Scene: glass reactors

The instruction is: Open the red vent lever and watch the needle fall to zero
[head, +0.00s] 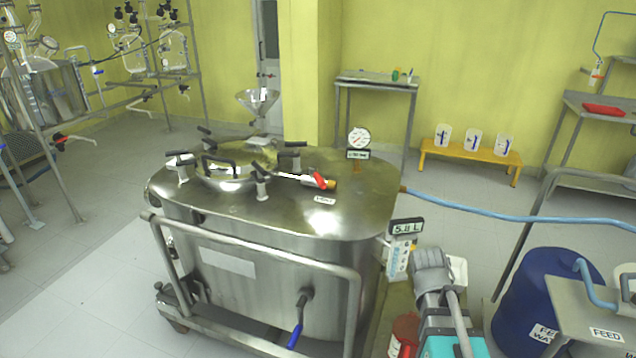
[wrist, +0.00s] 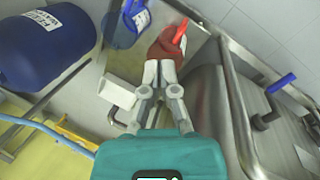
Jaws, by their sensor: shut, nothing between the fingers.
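The red vent lever (head: 320,181) sits on a small valve fitting on the lid of the steel vessel (head: 365,190), right of the round hatch. A round white-faced pressure gauge (head: 359,138) stands behind it on the lid; its needle is too small to read. My gripper (wrist: 159,70) is shut and empty in the wrist view, beside the vessel and well away from the lever. In the head view my arm is at the lower right, in front of the vessel's right side; my fingertips cannot be made out there.
A tube rail (head: 245,250) runs round the vessel's front. A blue-handled valve (head: 296,332) hangs there; it also shows in the wrist view (wrist: 280,84). A red container (wrist: 168,45) is beyond my fingertips. A blue feed drum (head: 540,295) and blue hose (head: 500,210) are at right.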

